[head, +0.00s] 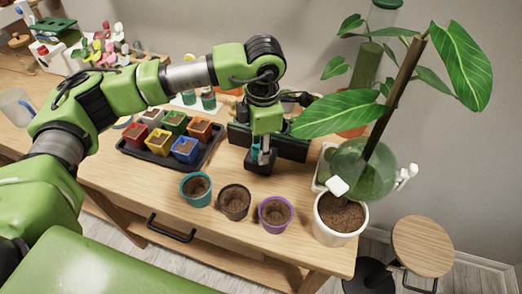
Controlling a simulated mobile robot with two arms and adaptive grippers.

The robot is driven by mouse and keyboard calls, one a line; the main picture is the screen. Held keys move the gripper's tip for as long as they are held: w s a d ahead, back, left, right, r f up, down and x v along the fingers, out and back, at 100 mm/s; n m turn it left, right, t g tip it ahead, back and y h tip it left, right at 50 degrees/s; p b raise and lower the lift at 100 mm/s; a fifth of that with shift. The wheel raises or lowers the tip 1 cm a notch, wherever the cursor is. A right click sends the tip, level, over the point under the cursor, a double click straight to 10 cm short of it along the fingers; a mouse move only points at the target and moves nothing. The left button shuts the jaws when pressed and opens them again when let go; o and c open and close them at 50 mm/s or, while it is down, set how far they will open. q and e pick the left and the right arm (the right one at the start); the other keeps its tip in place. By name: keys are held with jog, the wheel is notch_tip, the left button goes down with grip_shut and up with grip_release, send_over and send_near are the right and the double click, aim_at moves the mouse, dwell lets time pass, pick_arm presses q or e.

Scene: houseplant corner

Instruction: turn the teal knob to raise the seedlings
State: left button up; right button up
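My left gripper (262,160) points down at the front of a dark box (292,148) at the back middle of the table. A small teal patch (252,157) shows beside its fingers and may be the teal knob; the gripper covers most of that spot. I cannot tell whether the fingers are shut on it or apart. I cannot make out seedlings on the box, as my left arm hides part of it. My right gripper is not in view.
A black tray (160,158) of several colored pots lies left of the gripper. Teal (196,190), dark (235,203) and purple (275,215) rimmed pots stand in front. A large potted plant (340,218) leans at right, its leaf close to my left gripper.

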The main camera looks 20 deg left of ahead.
pick_arm(q)
jog(key=shift+o, duration=0.2)
dwell(0.3)
jog(key=o, duration=0.8)
